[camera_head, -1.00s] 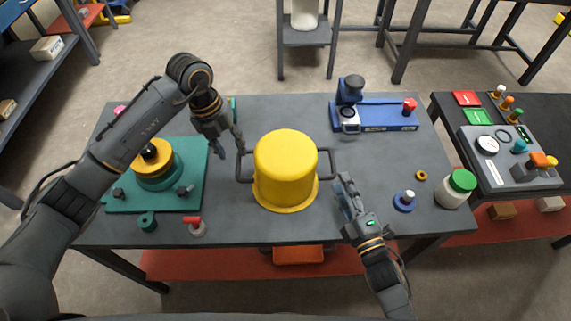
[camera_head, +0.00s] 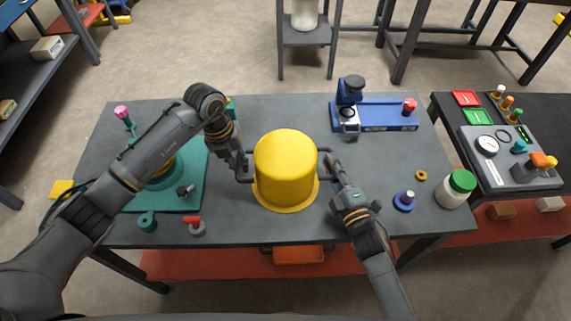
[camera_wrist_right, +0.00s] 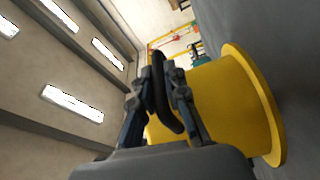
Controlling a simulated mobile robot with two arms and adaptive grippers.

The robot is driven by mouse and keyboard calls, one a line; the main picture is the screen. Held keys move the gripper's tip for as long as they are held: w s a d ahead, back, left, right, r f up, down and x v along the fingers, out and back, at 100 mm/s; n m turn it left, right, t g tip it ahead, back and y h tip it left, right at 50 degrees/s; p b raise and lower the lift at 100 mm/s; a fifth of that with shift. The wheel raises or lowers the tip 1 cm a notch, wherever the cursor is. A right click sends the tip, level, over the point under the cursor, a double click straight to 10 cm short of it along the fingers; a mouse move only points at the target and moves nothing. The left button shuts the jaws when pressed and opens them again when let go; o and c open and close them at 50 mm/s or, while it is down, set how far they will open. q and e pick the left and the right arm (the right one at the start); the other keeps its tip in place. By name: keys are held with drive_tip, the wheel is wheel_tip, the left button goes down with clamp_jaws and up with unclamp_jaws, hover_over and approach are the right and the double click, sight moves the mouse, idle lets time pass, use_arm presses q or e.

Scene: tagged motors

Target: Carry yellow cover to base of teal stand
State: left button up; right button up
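The yellow cover (camera_head: 285,168) stands upright on the grey table, a flanged cylinder with a dark handle on each side. My left gripper (camera_head: 239,164) is at its left handle; its fingers overlap the handle, and I cannot tell whether they are closed. My right gripper (camera_head: 334,165) is at the right handle. In the right wrist view the dark handle (camera_wrist_right: 160,92) passes between the fingers, which look closed on it beside the yellow wall (camera_wrist_right: 225,100). The teal stand's base plate (camera_head: 180,202) lies at the left, its upper part mostly hidden behind my left arm.
A red-handled part (camera_head: 194,226) lies at the front left. A blue fixture (camera_head: 385,117) stands at the back right. Table beyond the cover is clear.

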use_arm(q)
drive_tip(key=shift+w+r, duration=0.1)
drive_tip(key=shift+r, duration=0.1)
clamp_jaws()
use_arm(e)
drive_tip(key=shift+r, duration=0.1)
clamp_jaws()
